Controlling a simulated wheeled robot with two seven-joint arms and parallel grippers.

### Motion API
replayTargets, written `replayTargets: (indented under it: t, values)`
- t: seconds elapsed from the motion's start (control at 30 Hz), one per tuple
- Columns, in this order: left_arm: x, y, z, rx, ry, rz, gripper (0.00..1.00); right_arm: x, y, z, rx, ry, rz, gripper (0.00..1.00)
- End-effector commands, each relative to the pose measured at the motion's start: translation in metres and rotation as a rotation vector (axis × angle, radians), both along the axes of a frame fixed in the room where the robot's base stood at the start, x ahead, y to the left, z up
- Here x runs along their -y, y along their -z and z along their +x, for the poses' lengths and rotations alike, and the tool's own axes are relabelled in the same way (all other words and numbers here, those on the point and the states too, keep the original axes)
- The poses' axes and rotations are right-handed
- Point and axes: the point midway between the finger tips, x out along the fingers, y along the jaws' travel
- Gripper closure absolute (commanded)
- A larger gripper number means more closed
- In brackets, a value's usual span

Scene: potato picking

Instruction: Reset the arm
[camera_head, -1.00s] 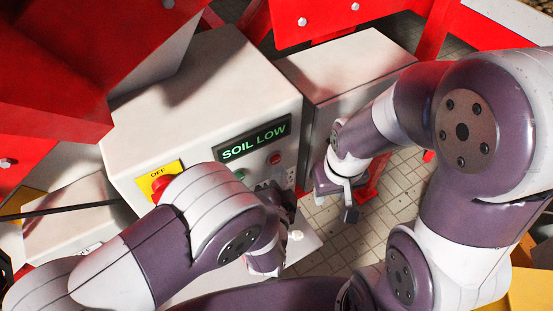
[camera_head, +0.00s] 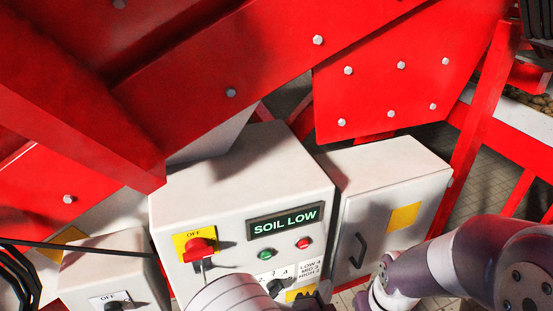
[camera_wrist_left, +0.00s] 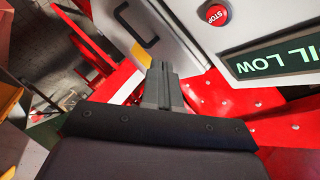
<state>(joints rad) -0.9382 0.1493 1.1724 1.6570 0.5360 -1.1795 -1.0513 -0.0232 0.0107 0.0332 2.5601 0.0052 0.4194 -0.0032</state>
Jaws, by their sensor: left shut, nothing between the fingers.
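My left arm shows at the bottom middle of the head view, just in front of the white control box (camera_head: 290,165). Its gripper is hidden or out of frame there. In the left wrist view my left gripper (camera_wrist_left: 162,75) has its grey fingers together with nothing between them. It is near the box, whose display and red STOP button (camera_wrist_left: 216,14) show at the top right. My right arm enters at the lower right of the head view, in front of the handled cabinet; its gripper is not in view.
The box carries a "SOIL LOW" display (camera_head: 286,221), a red switch (camera_head: 198,248) on a yellow plate, a green button (camera_head: 265,254) and a dark knob (camera_head: 275,287). A white cabinet (camera_head: 390,170) stands to its right. Large red machine panels (camera_head: 250,60) hang above and behind.

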Motion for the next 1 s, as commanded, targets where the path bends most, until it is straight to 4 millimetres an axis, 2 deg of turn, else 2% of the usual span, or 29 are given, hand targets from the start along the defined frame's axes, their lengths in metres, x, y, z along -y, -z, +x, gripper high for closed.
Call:
replayTargets:
  t: [0.07,0.13,0.17,0.23,0.27,0.3,0.4,0.5,0.6,0.73,1.0]
  values:
    - [-0.001,0.027,-0.011,-0.159,-0.004,-0.034,1.0,0.0,0.0,0.0,0.0,0.0,0.0,0.57]
    - [-0.005,0.058,-0.038,-0.409,-0.013,-0.049,1.0,0.0,0.0,0.0,0.0,0.0,0.0,0.57]
    - [-0.009,0.066,-0.05,-0.532,-0.032,-0.056,1.0,0.0,0.0,0.0,0.0,0.0,0.0,0.57]
    - [-0.036,0.07,-0.07,-0.815,-0.157,-0.073,1.0,0.0,-0.001,0.0,0.0,0.0,0.0,0.57]
    - [-0.054,0.066,-0.076,-0.925,-0.236,-0.083,1.0,0.0,-0.002,0.0,0.0,0.0,0.0,0.57]
    - [-0.083,0.056,-0.085,-1.059,-0.36,-0.095,1.0,0.0,-0.002,0.0,0.0,0.0,0.0,0.57]
    - [-0.163,0.017,-0.107,-1.288,-0.691,-0.136,1.0,0.0,-0.003,0.0,0.0,0.0,0.0,0.57]
    - [-0.229,-0.02,-0.122,-1.361,-0.936,-0.213,1.0,0.0,-0.005,0.0,0.0,0.0,0.0,0.57]
    - [-0.269,-0.045,-0.111,-1.306,-1.043,-0.339,1.0,0.0,-0.005,0.0,0.0,0.0,0.0,0.57]
    - [-0.289,-0.052,-0.102,-1.272,-1.109,-0.421,1.0,0.0,-0.005,0.0,0.0,0.0,0.0,0.57]
    - [-0.29,-0.052,-0.102,-1.271,-1.114,-0.427,1.0,0.0,-0.005,0.0,0.0,0.0,0.0,0.57]
